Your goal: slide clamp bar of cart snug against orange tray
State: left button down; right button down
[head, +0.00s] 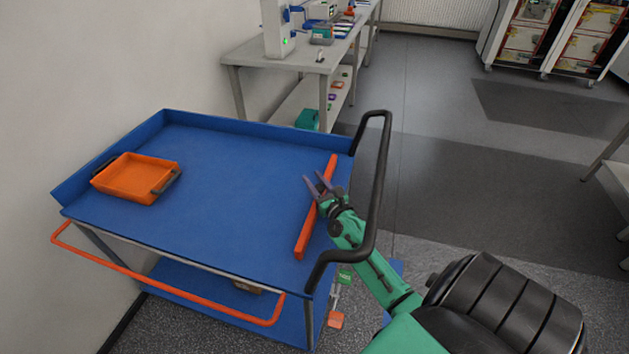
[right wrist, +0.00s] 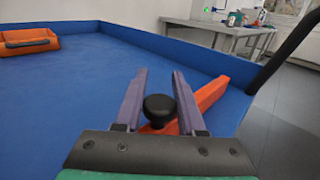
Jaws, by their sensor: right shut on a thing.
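The orange clamp bar (head: 302,241) lies along the right part of the cart's blue top, inside the black handle; it also shows in the right wrist view (right wrist: 210,92). A black knob (right wrist: 160,107) stands on the bar. My right gripper (head: 314,177) is over the bar, its purple fingers shut on the knob, as the right wrist view shows. The orange tray (head: 130,178), with dark handles, sits at the left end of the cart top, well apart from the bar. It shows at the upper left of the right wrist view (right wrist: 28,41). My left gripper is not in view.
The blue cart top (head: 230,185) is clear between tray and bar, with raised edges at the back. The black handle (head: 378,190) rises at the right, close to my right arm. A grey bench (head: 290,55) stands behind, a wall at left.

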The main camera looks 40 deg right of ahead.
dwell(0.3)
jog(key=w+a, duration=0.2)
jog(key=w, duration=0.1)
jog(key=shift+w+a, duration=0.35)
jog(key=shift+w, duration=0.1)
jog(key=c, duration=0.5)
grip_release()
jog(key=shift+s, duration=0.1)
